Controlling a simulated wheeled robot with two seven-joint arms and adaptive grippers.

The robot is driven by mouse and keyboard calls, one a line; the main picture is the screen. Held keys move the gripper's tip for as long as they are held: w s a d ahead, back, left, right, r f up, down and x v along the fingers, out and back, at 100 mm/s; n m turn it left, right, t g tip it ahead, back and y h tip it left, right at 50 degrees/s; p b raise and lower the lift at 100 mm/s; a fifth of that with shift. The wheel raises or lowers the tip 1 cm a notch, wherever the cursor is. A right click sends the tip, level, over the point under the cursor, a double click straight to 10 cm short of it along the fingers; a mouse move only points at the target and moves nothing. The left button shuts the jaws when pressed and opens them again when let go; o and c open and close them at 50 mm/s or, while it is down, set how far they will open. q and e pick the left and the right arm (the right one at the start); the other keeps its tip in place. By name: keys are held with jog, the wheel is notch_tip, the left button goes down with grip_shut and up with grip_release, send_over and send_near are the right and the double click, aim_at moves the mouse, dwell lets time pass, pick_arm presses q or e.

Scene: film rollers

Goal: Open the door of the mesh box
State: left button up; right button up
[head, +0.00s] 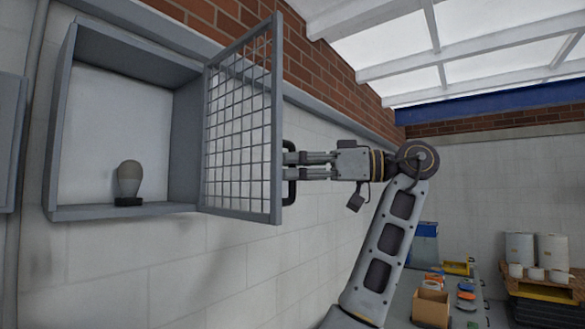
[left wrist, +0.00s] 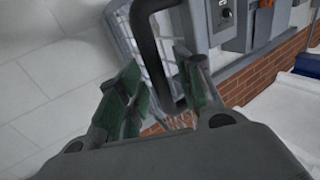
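The mesh box (head: 121,213) is a grey frame on the white wall at the left of the head view. Its grid door (head: 276,125) stands wide open, swung out to the right, and the inside shows. A black bar handle (head: 290,190) is on the door's outer face; it also shows in the left wrist view (left wrist: 147,38). My left gripper (head: 291,166) is at the handle with its two fingers apart. In the left wrist view the handle runs down between the green finger pads (left wrist: 158,92); contact cannot be told. My right gripper is not in view.
A grey bulb-shaped object (head: 129,178) on a black base stands inside the box. A bench with small coloured items and a cardboard box (head: 431,307) is at the lower right. White rolls (head: 552,251) stand on a pallet further right.

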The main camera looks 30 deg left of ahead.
pick_arm(q)
jog(key=v, duration=0.7)
dwell(0.6)
jog(key=shift+w+d, duration=0.1)
jog(key=shift+d, duration=0.05)
jog(key=shift+f, duration=0.1)
